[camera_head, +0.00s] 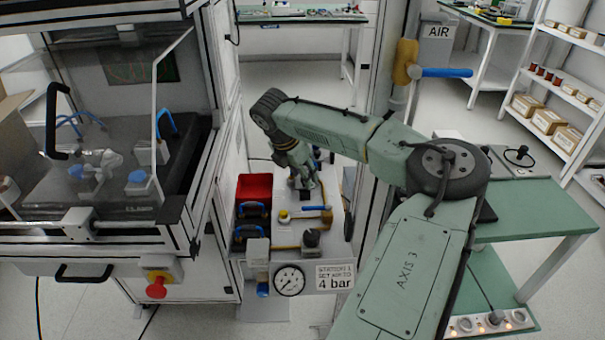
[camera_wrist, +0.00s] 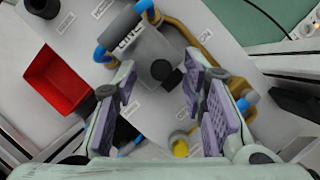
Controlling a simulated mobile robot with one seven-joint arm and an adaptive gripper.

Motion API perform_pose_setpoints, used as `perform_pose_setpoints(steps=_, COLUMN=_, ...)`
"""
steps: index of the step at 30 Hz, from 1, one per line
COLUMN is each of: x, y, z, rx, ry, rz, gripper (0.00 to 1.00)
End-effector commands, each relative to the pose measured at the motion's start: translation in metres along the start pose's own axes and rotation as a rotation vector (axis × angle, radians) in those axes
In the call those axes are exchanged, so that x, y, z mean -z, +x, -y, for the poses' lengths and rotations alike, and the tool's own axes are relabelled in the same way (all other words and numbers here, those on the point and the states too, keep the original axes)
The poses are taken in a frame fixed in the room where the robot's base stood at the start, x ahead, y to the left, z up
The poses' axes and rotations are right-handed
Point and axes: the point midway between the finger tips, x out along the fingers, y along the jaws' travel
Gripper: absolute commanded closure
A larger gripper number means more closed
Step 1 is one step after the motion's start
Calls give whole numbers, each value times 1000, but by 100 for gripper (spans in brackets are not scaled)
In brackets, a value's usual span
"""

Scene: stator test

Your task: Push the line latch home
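My gripper (camera_wrist: 160,84) shows in the wrist view with its two purple-padded fingers spread apart and nothing held between them. Beyond the fingertips is a grey block (camera_wrist: 146,48) with pale lettering, a dark square knob (camera_wrist: 161,70) and a blue-and-grey bar at its upper left edge. It may be the line latch, but no readable label settles this. I cannot tell whether the fingers touch the block. In the head view my gripper (camera_head: 303,184) is small, low over the far part of the white panel (camera_head: 330,228), and hides what is below it.
A red bin (camera_wrist: 57,79) lies left of the block, and brass pipe (camera_wrist: 207,45) runs right of it.

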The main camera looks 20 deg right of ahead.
Motion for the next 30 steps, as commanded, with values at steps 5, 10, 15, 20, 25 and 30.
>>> perform_pose_setpoints(steps=5, x=0, y=-27, z=0, rx=-3, ry=1, rz=0, gripper=62)
perform_pose_setpoints(steps=10, x=0, y=-65, z=-1, rx=-3, ry=0, rz=0, gripper=62)
perform_pose_setpoints(steps=15, x=0, y=-96, z=0, rx=-3, ry=0, rz=1, gripper=62)
perform_pose_setpoints(steps=20, x=0, y=-112, z=0, rx=-1, ry=0, rz=1, gripper=62)
perform_pose_setpoints(steps=25, x=0, y=-116, z=0, rx=-1, ry=0, rz=1, gripper=62)
perform_pose_setpoints(steps=30, x=0, y=-116, z=0, rx=-1, ry=0, rz=1, gripper=62)
